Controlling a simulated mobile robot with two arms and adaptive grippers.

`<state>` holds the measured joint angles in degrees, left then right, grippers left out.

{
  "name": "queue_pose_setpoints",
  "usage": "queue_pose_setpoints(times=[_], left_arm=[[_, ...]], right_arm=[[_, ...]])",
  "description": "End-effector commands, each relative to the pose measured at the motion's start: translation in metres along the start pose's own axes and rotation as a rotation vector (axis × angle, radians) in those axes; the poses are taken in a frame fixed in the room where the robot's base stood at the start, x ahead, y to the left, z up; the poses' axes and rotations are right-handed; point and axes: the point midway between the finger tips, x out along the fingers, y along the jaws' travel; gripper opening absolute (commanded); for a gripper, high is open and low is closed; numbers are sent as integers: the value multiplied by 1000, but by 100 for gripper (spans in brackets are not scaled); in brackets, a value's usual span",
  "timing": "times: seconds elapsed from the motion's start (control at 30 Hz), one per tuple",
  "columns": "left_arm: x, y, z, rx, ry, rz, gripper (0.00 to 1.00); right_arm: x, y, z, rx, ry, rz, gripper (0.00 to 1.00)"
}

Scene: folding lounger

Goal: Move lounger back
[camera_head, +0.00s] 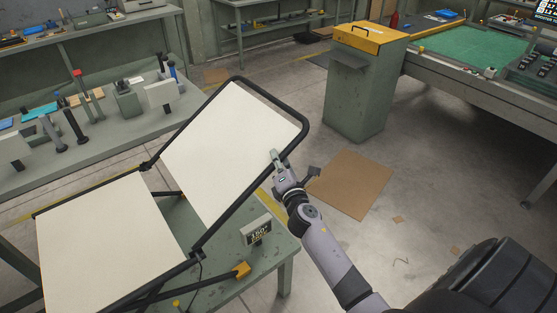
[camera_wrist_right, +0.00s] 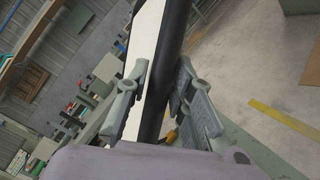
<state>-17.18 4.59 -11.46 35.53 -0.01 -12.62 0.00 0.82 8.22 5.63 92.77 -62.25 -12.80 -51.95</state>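The lounger stands on a green workbench (camera_head: 215,285) in the head view. Its back (camera_head: 232,145) is a white panel in a black tube frame, tilted up. Its other white panel (camera_head: 105,245) lies lower at the left, hinged to the back. My right gripper (camera_head: 277,160) is at the right side bar of the back. In the right wrist view the black tube (camera_wrist_right: 172,45) runs between the two fingers of my right gripper (camera_wrist_right: 162,75), which look closed on it. Exact finger contact is hard to see. My left gripper is not in view.
A small sign (camera_head: 256,231) reading about 150° stands on the bench beside a yellow-tipped part (camera_head: 242,269). A green cabinet with a yellow top (camera_head: 370,38) stands behind, right. A brown mat (camera_head: 350,184) lies on open floor. A cluttered bench (camera_head: 100,140) is at left.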

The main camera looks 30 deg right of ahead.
Motion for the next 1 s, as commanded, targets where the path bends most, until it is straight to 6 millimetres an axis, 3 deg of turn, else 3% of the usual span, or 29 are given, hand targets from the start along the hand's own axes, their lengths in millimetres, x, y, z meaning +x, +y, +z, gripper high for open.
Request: queue_pose_setpoints(times=[0.3, 0.83, 1.0], left_arm=[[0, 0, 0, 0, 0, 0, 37], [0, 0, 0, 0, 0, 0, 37], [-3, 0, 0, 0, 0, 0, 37]], right_arm=[[0, 0, 0, 0, 0, 0, 0], [0, 0, 0, -1, 0, -1, 0], [-2, 8, 1, -19, -3, 7, 0]])
